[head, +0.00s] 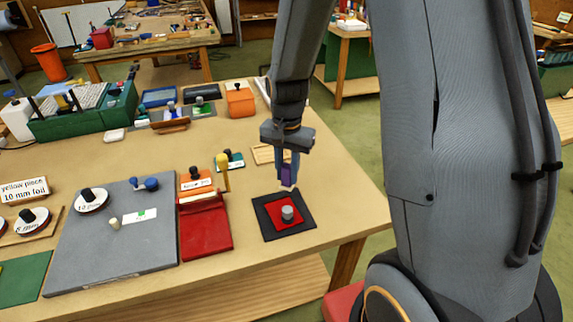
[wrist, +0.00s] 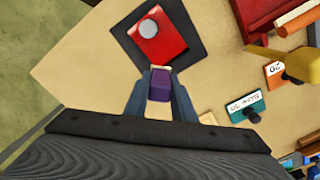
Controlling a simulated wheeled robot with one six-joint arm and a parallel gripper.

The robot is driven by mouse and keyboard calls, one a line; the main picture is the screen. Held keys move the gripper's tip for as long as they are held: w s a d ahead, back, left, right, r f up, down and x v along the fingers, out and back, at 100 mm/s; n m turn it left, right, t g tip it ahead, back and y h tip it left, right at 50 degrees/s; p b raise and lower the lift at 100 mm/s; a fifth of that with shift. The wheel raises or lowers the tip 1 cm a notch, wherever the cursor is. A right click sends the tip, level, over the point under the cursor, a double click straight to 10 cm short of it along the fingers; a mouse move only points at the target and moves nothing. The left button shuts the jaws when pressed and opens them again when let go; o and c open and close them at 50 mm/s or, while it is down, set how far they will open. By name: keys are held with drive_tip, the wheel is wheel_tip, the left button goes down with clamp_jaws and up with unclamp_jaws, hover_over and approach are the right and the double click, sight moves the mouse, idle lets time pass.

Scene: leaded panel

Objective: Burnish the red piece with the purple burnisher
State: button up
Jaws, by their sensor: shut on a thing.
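My gripper (head: 288,178) is shut on the purple burnisher (head: 287,174), above the table near its right end. The burnisher also shows between the two fingers in the wrist view (wrist: 159,86), with a pale tip beyond the fingertips. The red piece (head: 279,221) lies flat on a black square mat (head: 301,226), with a grey round knob standing on it. In the wrist view the red piece (wrist: 168,48) is just beyond the burnisher's tip. In the head view the tip appears above and behind the red piece, apart from it.
Further left is a grey board (head: 100,250) with small knobs. Small orange and teal labelled blocks lie behind. The table's right edge is close to the mat.

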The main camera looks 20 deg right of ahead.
sight(287, 186)
drive_tip(key=shift+f+b, duration=1.6)
drive_tip(key=shift+f, duration=0.7)
drive_tip(key=shift+a+f, duration=0.1)
drive_tip(key=shift+f, duration=0.1)
clamp_jaws()
drive_tip(key=shift+s+a+f, duration=0.15)
drive_tip(key=shift+a, duration=1.15)
drive_tip(key=shift+s+a+b, duration=0.15)
drive_tip(key=shift+a+b, duration=0.3)
drive_tip(key=shift+a, duration=1.15)
drive_tip(key=shift+w+d+b, duration=0.15)
drive_tip(key=shift+d+b, duration=0.05)
drive_tip(key=shift+d, duration=1.3)
drive_tip(key=shift+w+d+b, duration=0.1)
drive_tip(key=shift+d+b, duration=0.1)
drive_tip(key=shift+d, duration=1.25)
drive_tip(key=shift+s+a+p, duration=0.2)
drive_tip(key=shift+a+p, duration=0.15)
drive_tip(key=shift+a, duration=2.65)
wheel_tip(287, 186, up, 3)
drive_tip(key=shift+f+p, duration=0.2)
drive_tip(key=shift+p, duration=0.5)
drive_tip(key=shift+s+r, duration=0.15)
drive_tip(key=shift+r, duration=0.05)
drive_tip(key=shift+r+p, duration=2.1)
drive_tip(key=shift+r, duration=0.55)
